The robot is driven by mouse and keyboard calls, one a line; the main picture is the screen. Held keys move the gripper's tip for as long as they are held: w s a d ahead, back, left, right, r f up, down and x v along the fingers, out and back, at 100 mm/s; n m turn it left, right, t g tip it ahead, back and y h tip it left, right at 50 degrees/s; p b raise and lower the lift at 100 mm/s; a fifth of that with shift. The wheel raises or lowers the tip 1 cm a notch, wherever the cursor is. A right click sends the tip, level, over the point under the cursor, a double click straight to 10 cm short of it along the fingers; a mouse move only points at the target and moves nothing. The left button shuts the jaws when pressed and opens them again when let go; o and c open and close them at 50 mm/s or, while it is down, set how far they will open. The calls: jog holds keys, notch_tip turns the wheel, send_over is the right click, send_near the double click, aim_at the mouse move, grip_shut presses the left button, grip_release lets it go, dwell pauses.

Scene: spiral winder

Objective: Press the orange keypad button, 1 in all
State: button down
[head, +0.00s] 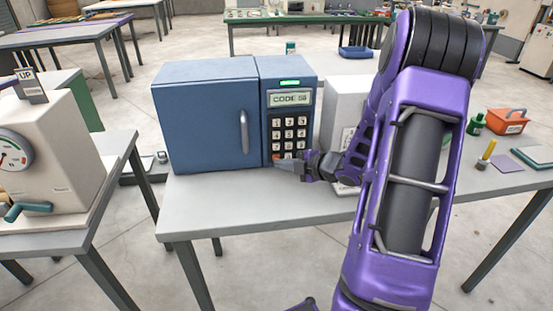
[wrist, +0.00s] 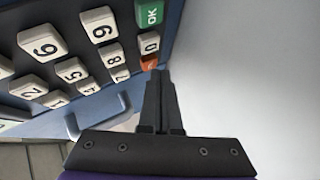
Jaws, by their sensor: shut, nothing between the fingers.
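The orange keypad button (wrist: 149,63) shows at the end of the keypad row with the 0 key (wrist: 149,42) and the green OK key (wrist: 149,13) in the wrist view. In the head view only a small bit of the orange button (head: 277,157) shows at the keypad's lower left. My gripper (wrist: 162,73) is shut and empty, with its fingertips right by the orange button and partly covering it. I cannot tell if they touch. In the head view my gripper (head: 275,164) reaches in from the right, low in front of the keypad.
The keypad is on a blue cabinet (head: 200,115) with a vertical door handle (head: 244,131) to its left. Its display (head: 290,98) reads what looks like "CODE 58". A white box (head: 343,105) stands close on the right. The grey table (head: 230,205) is clear in front.

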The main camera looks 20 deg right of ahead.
jog(key=shift+w+d, duration=0.15)
jog(key=shift+w, duration=0.25)
dwell(0.4)
jog(key=shift+s, duration=0.15)
jog(key=shift+s+a, duration=0.25)
jog(key=shift+s, duration=0.4)
jog(key=shift+s+a+b, duration=0.2)
jog(key=shift+s+a, duration=0.05)
jog(key=shift+s, duration=0.55)
jog(key=shift+s+a+b, duration=0.15)
jog(key=shift+s+a, duration=0.05)
jog(key=shift+s, duration=0.6)
jog(key=shift+s+a+b, duration=0.2)
jog(key=shift+s+a, duration=0.05)
jog(key=shift+s, duration=0.55)
